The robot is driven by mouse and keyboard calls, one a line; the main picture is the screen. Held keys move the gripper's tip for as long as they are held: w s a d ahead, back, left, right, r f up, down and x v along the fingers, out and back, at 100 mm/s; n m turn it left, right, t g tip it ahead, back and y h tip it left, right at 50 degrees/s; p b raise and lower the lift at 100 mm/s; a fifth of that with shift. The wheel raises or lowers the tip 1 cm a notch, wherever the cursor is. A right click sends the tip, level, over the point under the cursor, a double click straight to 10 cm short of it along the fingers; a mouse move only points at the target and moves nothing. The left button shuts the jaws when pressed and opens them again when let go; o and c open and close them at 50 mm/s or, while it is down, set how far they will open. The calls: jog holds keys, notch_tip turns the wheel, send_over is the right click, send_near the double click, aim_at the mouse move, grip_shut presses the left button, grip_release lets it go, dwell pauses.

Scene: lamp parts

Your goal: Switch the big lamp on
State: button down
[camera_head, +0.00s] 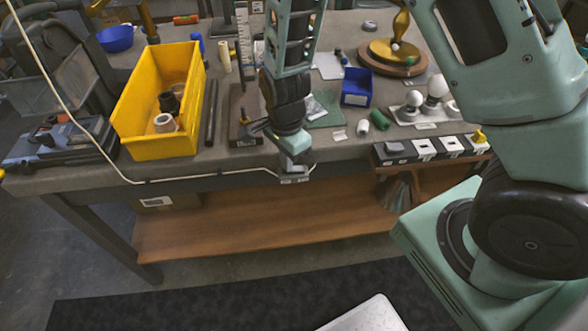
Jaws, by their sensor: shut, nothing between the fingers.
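My gripper (295,168) hangs at the front edge of the workbench, with its tip pointing down; it looks shut and holds nothing. A pale cord (220,173) runs along the bench's front edge to my gripper's tip; whether they touch I cannot tell. A small grey piece (295,180) sits at the tip, too small to make out.
A row of switch-like blocks (424,149) lines the bench's front right edge. Light bulbs (433,103) stand behind it. A yellow bin (141,139) with parts stands at left, a small blue bin (356,89) at centre right. A wooden shelf (240,236) lies below the bench.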

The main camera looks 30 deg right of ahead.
jog(key=shift+f, duration=0.2)
notch_tip(320, 180, up, 7)
jog(key=p, duration=0.7)
jog(key=shift+r, duration=0.1)
dwell(0.5)
jog(key=s+a+r+n+y, duration=0.2)
jog(key=s+a+r+n, duration=0.55)
jog(key=r+n, duration=0.3)
jog(key=s+d+r+n+h, duration=0.1)
jog(key=s+r+n, duration=0.7)
jog(key=s+n, duration=0.4)
jog(key=shift+s+r+n, duration=0.15)
jog(key=shift+s+n, duration=0.1)
jog(key=shift+n, duration=0.1)
jog(key=shift+d, duration=0.1)
